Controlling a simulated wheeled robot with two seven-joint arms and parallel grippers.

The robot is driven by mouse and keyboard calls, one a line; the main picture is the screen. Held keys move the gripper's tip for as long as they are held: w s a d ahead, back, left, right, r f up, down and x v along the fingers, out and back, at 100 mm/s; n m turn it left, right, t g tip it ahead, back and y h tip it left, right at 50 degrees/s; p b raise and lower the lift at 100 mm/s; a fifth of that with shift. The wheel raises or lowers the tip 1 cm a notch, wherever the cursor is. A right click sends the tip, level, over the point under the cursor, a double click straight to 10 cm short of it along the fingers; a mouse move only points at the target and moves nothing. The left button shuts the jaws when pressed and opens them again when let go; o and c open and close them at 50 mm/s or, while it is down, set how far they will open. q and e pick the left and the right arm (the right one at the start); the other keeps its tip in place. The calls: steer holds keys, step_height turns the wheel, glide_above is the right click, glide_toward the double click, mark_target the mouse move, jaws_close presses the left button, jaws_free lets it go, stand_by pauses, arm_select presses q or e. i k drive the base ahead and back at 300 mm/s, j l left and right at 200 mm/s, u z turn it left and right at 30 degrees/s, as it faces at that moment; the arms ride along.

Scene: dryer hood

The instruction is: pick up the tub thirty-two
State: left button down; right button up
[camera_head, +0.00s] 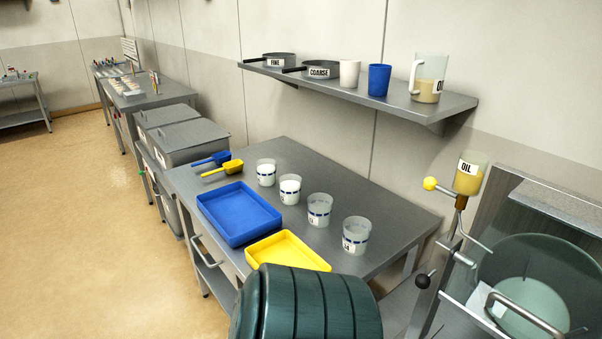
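Several clear tubs with blue bands and small labels stand in a slanting row on the metal table. From far to near they are the first tub (266,173), the second tub (290,189), the third tub (319,210) and the nearest tub (356,235). The two far tubs hold white stuff up high; the two near ones look greyer. The label numbers are too small to read, so I cannot tell which is thirty-two. Neither of my grippers is in view.
On the metal table (330,165) lie a blue tray (240,213), a yellow tray (288,252), a blue scoop (212,160) and a yellow scoop (223,169). A dark green ribbed object (305,305) blocks the near edge. A wall shelf (400,100) overhangs the back.

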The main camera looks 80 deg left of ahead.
mark_target(291, 184)
steer(key=u, duration=2.85)
steer(key=z, duration=0.45)
steer(key=i+j+z, duration=0.1)
steer(key=j+z, duration=0.15)
steer(key=z, duration=0.15)
steer(key=j+z, duration=0.55)
steer(key=z, duration=0.2)
steer(key=j+z, duration=0.15)
steer(key=j, duration=0.35)
steer(key=k+j+z, duration=0.15)
steer(key=j, duration=0.35)
steer(key=j+z, duration=0.2)
steer(key=j, duration=0.3)
steer(key=k+j+z, duration=0.15)
steer(key=j, duration=0.35)
steer(key=k+j, duration=0.1)
steer(key=j, duration=0.3)
steer(key=k+j, duration=0.15)
steer(key=j, duration=0.25)
steer(key=k+j, duration=0.1)
steer(key=j, duration=0.25)
steer(key=k+j, duration=0.15)
steer(key=j, duration=0.25)
